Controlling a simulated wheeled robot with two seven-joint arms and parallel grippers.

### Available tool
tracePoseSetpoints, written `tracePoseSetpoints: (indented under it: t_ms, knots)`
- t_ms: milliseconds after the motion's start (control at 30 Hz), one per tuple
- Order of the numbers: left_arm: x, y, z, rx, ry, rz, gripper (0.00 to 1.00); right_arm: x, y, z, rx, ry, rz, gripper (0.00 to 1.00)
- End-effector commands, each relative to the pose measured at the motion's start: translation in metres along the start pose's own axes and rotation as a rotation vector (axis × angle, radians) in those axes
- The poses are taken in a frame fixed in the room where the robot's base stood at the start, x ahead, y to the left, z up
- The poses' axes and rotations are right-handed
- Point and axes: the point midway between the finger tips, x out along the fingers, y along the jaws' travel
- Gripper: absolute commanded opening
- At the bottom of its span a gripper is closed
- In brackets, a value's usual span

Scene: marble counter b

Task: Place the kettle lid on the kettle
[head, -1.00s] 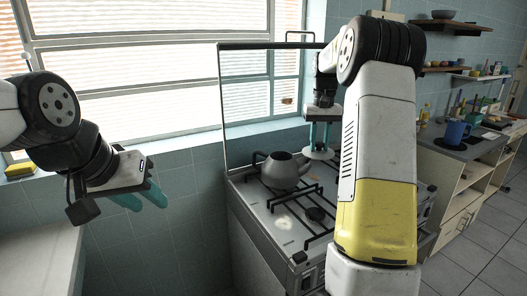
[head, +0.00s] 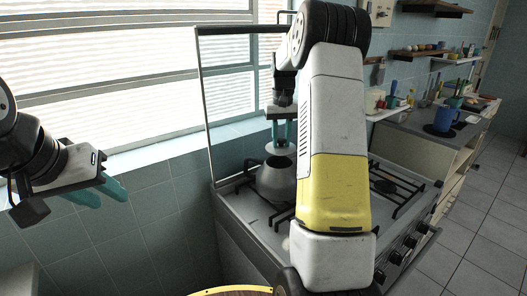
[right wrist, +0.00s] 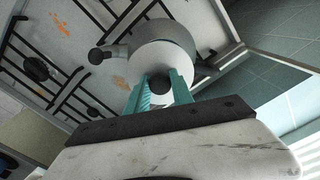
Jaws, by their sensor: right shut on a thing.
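The grey kettle (head: 268,183) stands on the stove, partly hidden by my right arm in the head view. In the right wrist view the kettle (right wrist: 168,32) shows behind the lid, with its spout to the left. My right gripper (head: 281,132) is above the kettle. It is shut on the dark knob of the pale, round kettle lid (right wrist: 158,62). The lid (head: 279,150) is over the kettle's open top, and I cannot tell whether they touch. My left gripper (head: 103,193) is open and empty at the left, away from the stove.
The stove (head: 252,221) has black burner grates (head: 400,190) and a raised glass cover against the window. A side counter (head: 430,125) with a blue mug (head: 444,118) stands at the right.

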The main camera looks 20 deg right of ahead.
Motion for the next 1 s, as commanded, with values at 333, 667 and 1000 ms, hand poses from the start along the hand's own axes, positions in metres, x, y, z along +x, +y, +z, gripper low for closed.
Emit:
tracePoseSetpoints:
  t_ms: [333, 667, 1000]
  knots:
    - [0.0, 0.0, 0.0, 0.0, 0.0, 0.0, 0.36, 0.037, 0.0, 0.0, -0.001, -0.002, 0.0, 0.0]
    - [0.0, 0.0, 0.0, 0.0, -0.001, 0.0, 0.36, 0.049, 0.0, 0.0, -0.001, 0.002, 0.0, 0.0]
    - [0.0, 0.0, 0.0, 0.0, 0.0, 0.0, 0.36, 0.052, 0.0, 0.0, -0.001, 0.002, 0.0, 0.5]
